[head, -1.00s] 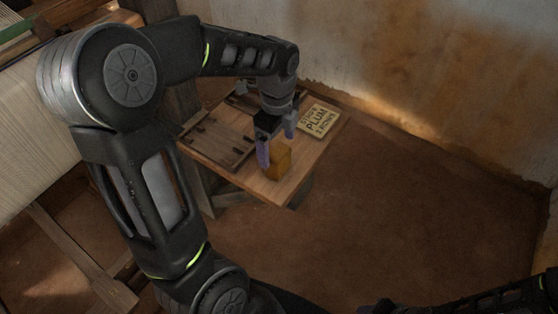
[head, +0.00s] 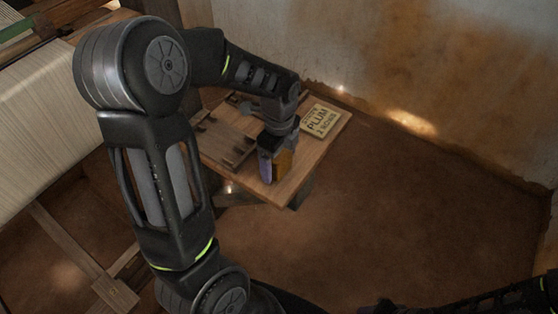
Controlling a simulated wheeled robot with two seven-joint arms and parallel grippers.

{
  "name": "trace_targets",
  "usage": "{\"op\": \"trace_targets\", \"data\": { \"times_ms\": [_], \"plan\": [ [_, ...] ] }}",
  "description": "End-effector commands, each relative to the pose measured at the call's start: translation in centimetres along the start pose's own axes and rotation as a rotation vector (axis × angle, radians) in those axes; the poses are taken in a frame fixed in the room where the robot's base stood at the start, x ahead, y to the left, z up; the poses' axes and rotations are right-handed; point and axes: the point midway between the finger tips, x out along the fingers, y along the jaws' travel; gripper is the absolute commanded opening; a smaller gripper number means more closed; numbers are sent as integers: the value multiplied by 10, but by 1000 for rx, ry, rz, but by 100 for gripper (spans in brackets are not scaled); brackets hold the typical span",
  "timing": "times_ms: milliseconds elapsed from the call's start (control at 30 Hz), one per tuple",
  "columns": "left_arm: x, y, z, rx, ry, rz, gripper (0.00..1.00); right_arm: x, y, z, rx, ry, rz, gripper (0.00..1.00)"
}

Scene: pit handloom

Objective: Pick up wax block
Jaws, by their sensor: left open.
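The wax block (head: 284,164) is a small amber-yellow block standing on a small wooden table (head: 288,190). My left gripper (head: 275,168) is down at the block, pointing downward, with a purple-grey finger in front of the block's left side. The jaws are open. The gripper hides part of the block, and I cannot tell whether the fingers touch it. My right gripper is not clearly visible; only a dark part of my right arm shows at the lower right edge.
A dark wooden rack (head: 226,142) lies on the table's left side. The loom with pale warp (head: 40,115) stands at left. A plaster wall (head: 420,70) rises behind. The earth floor at right is clear.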

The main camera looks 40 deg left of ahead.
Motion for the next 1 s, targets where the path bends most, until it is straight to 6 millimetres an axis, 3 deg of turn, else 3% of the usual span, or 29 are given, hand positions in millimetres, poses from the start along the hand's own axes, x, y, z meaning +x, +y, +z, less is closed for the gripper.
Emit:
{"op": "trace_targets", "data": {
  "times_ms": [467,1000],
  "plan": [
    [-1,0,0,0,0,0,89,0,0,0,0,0,0,36],
    [-1,0,0,0,0,0,45,0,0,0,0,0,0,36]
  ]
}}
